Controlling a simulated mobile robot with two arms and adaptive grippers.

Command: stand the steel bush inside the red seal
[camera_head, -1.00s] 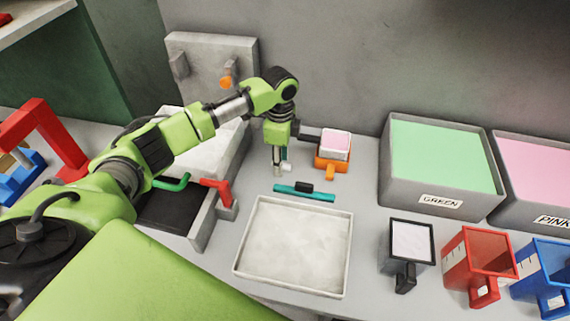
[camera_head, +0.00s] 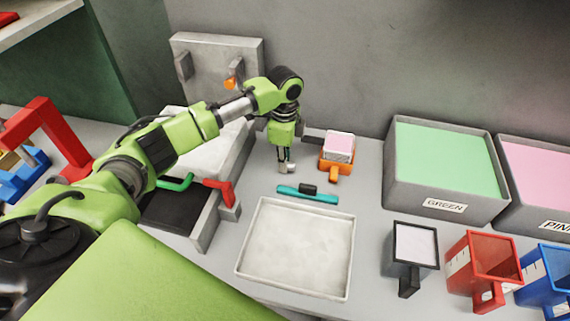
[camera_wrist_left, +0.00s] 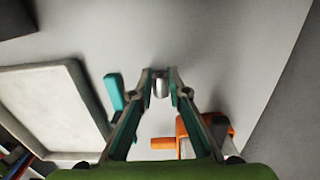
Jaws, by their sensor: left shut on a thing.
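My left gripper (camera_head: 285,159) hangs over the grey table, left of the orange holder, and also shows in the left wrist view (camera_wrist_left: 160,78). It is shut on a small silvery cylinder, the steel bush (camera_wrist_left: 160,88), which sits between its fingertips. In the head view the bush (camera_head: 287,169) shows as a small pale piece at the fingertips. I cannot tell whether it touches the table. I cannot make out a red seal in either view. My right gripper is not in view.
An orange holder (camera_head: 335,169) with a pink-topped block (camera_head: 340,148) stands close right of the gripper. A teal tool (camera_head: 307,195) and a white tray (camera_head: 346,245) lie in front. Bins stand at the right; a press with a red handle (camera_head: 225,191) stands left.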

